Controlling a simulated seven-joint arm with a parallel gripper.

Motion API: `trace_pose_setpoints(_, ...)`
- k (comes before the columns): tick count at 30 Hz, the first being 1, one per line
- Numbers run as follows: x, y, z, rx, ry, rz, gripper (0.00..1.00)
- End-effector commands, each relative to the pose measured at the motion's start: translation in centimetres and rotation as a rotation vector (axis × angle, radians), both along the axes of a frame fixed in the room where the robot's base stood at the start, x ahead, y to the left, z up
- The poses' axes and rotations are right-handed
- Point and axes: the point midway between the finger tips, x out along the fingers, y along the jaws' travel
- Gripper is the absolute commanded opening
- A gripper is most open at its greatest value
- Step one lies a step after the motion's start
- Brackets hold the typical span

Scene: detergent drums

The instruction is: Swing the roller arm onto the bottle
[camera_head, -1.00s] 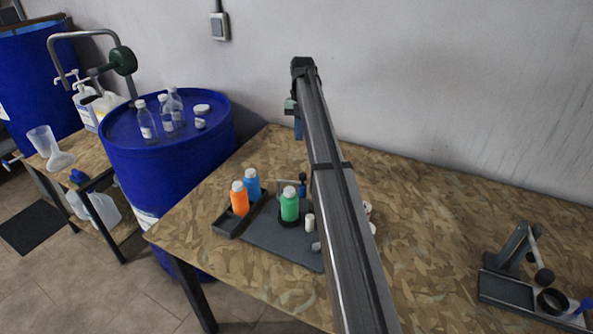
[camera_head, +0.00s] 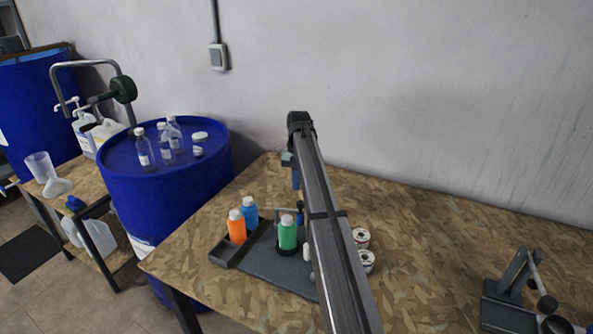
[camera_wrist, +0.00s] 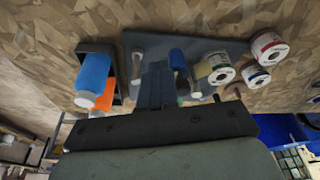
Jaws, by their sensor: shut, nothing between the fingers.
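A green bottle (camera_head: 287,234) with a pale cap stands upright in a dark round holder on a grey base plate (camera_head: 272,270). A small blue-ended part (camera_head: 300,213), perhaps the roller arm's handle, shows just behind it. A pale roller (camera_head: 307,252) stands to the bottle's right, partly behind my arm. My gripper (camera_head: 295,178) is shut and empty, pointing down beyond the plate. In the wrist view my closed fingers (camera_wrist: 156,82) lie across the plate beside a blue handle (camera_wrist: 177,58). The green bottle is mostly hidden there.
An orange bottle (camera_head: 236,227) and a blue bottle (camera_head: 249,213) stand in a black tray left of the plate. Label spools (camera_head: 361,238) stand on the right. Another arm device (camera_head: 515,278) stands far right. The bench between is clear. A blue drum (camera_head: 170,195) stands left.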

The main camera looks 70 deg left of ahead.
Motion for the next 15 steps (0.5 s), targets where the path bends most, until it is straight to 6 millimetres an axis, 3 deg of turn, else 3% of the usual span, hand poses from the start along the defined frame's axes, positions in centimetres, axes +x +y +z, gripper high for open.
trace_pose_setpoints(4,-0.4,-0.8,-2.7,-0.002,0.000,0.000,0.00)
trace_pose_setpoints(9,-1.6,-3.2,-3.2,0.000,0.000,0.000,0.00)
trace_pose_setpoints(15,-2.1,-4.0,-3.5,0.000,0.000,0.000,0.00)
